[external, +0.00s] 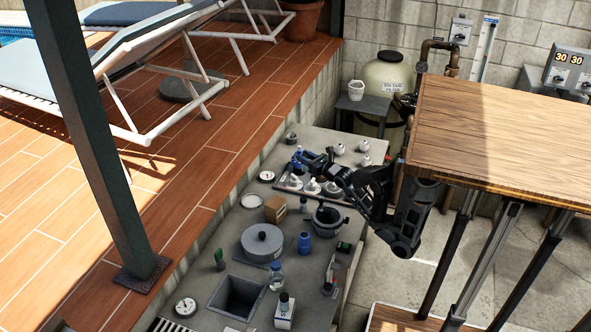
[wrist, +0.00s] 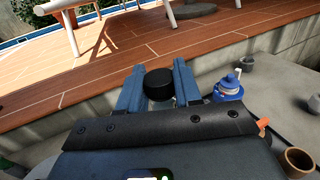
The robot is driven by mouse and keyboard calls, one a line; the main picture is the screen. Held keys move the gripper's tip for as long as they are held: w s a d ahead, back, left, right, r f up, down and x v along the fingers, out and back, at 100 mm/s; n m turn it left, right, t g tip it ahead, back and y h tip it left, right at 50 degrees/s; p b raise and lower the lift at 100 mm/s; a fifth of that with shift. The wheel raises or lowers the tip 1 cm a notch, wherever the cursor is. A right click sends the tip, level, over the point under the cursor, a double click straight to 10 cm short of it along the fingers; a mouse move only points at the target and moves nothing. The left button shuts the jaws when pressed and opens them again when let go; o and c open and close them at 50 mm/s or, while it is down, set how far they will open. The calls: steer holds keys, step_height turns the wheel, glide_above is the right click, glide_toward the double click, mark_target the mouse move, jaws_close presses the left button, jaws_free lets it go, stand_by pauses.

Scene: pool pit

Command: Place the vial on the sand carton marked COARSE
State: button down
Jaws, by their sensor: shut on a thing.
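My gripper (wrist: 158,84) has its two blue fingers closed on the vial, whose round black cap (wrist: 159,85) shows between them in the wrist view; its body is mostly hidden. In the external view my gripper (external: 303,159) is over the far part of the grey counter, and the vial cannot be made out there. No marking is readable, so I cannot tell which carton says COARSE.
A blue-capped bottle (wrist: 228,86) stands just right of my fingers. The counter also holds a round grey lid (external: 262,243), a dark pot (external: 327,219), a blue container (external: 304,243), a clear bottle (external: 276,276) and an open sink (external: 237,298). A wooden table (external: 500,120) is at right.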

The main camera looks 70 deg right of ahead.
steer(key=w+a+b, duration=0.1)
steer(key=w+a, duration=0.2)
steer(key=b, duration=0.2)
glide_above(276, 202)
step_height(276, 202, down, 7)
steer(key=shift+w+f, duration=0.1)
steer(key=shift+f, duration=1.7)
steer(key=shift+f+b, duration=0.1)
steer(key=shift+b, duration=0.2)
steer(key=c, duration=0.8)
jaws_free()
steer(key=shift+b+v, duration=0.75)
steer(key=shift+v, duration=5.25)
